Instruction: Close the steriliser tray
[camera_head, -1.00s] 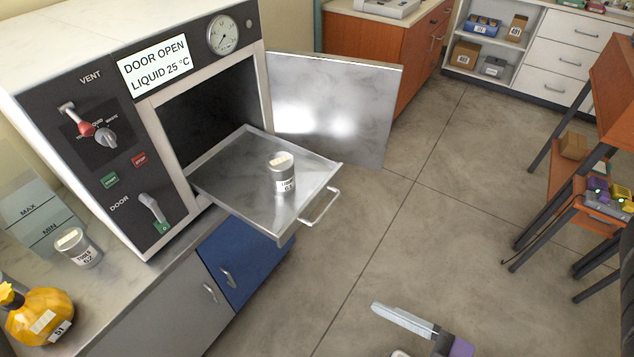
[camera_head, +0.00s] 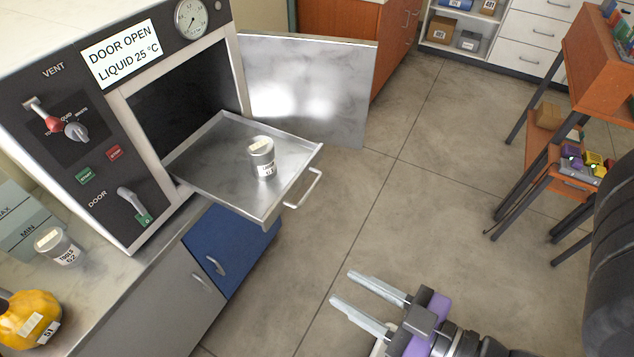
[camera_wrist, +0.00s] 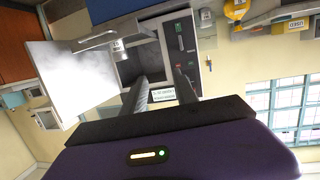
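The steriliser tray (camera_head: 225,165) is a shiny metal tray pulled out of the steriliser chamber, with a bar handle (camera_head: 304,188) on its front edge. A metal tin (camera_head: 262,158) with a label stands on it. The steriliser (camera_head: 100,110) has its door (camera_head: 308,92) swung wide open, and its display reads "DOOR OPEN LIQUID 25 °C". My gripper (camera_head: 355,290) is open and empty, in front of the tray and apart from the handle. In the wrist view, the steriliser appears rotated beyond my fingers (camera_wrist: 160,92), with the tray handle (camera_wrist: 95,41) at upper left.
A second tin (camera_head: 60,247) and a yellow flask (camera_head: 28,320) stand on the counter at left. A blue cabinet door (camera_head: 230,250) is below the tray. An orange wooden stand (camera_head: 570,90) is at right. The floor between is clear.

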